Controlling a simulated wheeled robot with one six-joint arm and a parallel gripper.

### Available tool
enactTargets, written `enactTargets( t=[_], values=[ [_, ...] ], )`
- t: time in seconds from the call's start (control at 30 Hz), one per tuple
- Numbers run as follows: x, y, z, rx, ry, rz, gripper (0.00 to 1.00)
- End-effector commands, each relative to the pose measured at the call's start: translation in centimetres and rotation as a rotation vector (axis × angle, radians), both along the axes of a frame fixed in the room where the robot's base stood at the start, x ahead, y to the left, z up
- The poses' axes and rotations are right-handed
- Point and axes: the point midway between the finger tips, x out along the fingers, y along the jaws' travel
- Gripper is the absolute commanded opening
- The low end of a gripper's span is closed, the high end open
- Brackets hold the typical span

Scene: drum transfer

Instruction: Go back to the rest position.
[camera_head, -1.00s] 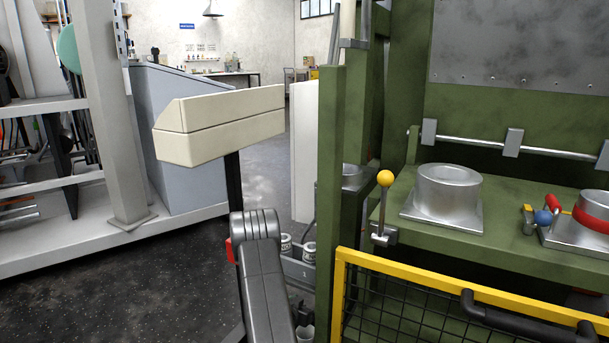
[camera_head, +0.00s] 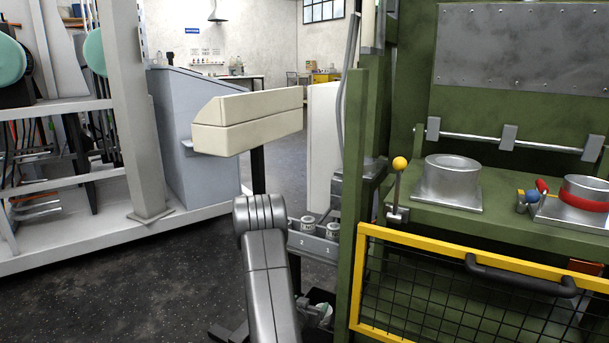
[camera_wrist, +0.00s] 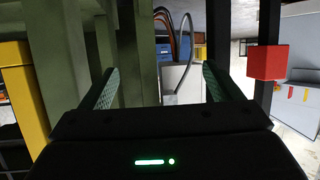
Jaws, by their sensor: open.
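My gripper (camera_wrist: 160,82) is open in the wrist view, its two green-lined fingers apart with nothing between them. Beyond the fingers are green posts, a pale panel and a curved grey cable. In the head view my arm reaches up from the bottom middle; I cannot make out the fingers there. Two small silver drums (camera_head: 308,224) stand in a grey rack (camera_head: 313,246) numbered 2 and 1, just right of my arm.
A green press (camera_head: 352,200) with a yellow-framed mesh guard (camera_head: 450,258) and a yellow-knobbed lever (camera_head: 400,164) stands close on the right. A cream console (camera_head: 245,122) on a post is ahead. A red box (camera_wrist: 267,62) is near the right finger. Dark floor (camera_head: 150,285) is free at left.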

Motion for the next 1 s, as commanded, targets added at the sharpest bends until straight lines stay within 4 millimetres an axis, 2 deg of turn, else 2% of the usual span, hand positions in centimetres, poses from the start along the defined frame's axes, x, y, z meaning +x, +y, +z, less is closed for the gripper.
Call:
enactTargets(
  t=[0.13,0.4,1.0],
  values=[
    [-1.5,-0.2,2.2,-0.003,-0.001,0.058,0.85],
    [-3.3,0.0,4.8,-0.003,0.002,0.135,0.85],
    [-3.6,0.1,5.6,-0.001,0.0,0.151,0.85]
  ],
)
